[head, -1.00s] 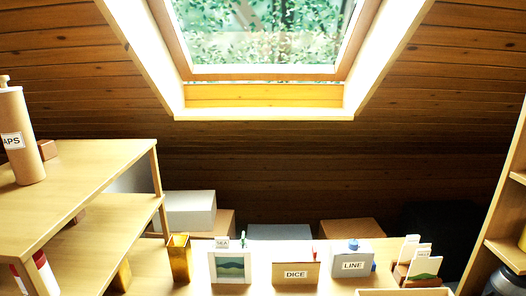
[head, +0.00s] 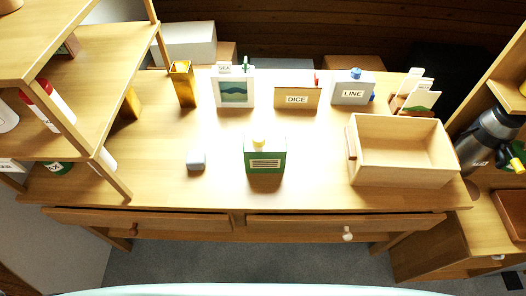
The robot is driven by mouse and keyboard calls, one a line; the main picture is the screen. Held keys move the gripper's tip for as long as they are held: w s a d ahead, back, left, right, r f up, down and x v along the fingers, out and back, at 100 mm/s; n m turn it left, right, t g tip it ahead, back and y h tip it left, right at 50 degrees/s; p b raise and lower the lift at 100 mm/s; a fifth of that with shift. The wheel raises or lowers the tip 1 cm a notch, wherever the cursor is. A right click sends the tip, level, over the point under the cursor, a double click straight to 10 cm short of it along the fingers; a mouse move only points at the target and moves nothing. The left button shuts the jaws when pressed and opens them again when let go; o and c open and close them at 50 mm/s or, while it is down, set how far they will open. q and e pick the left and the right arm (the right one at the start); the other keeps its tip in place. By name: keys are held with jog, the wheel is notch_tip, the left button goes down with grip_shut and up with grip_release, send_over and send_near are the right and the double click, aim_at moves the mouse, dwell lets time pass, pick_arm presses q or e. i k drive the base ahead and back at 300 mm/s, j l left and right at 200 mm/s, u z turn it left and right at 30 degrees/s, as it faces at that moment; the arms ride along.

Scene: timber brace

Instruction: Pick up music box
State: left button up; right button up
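No thing in the head view carries a readable music box label, so I cannot tell for sure which one it is. A green box (head: 265,160) with a striped pale panel and a yellow knob on top stands upright near the middle of the desk. A small grey-blue block (head: 196,161) lies to its left. Boxes marked DICE (head: 297,97) and LINE (head: 352,92) stand along the back. Neither of my grippers is in view.
An open wooden tray (head: 403,184) stands at the desk's right. A picture frame (head: 233,104), an amber holder (head: 183,90) and a card holder (head: 414,97) line the back. Shelves (head: 97,62) rise at the left. A flask (head: 487,139) stands at the right. The desk's front left is clear.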

aim_at(271, 158)
jog(key=k+l+z, duration=0.15)
jog(key=l, duration=0.2)
jog(key=k+l+z, duration=0.15)
jog(key=l, duration=0.2)
jog(key=k+l+z, duration=0.15)
jog(key=l, duration=0.2)
jog(key=i+j, duration=0.2)
jog(key=i, duration=0.25)
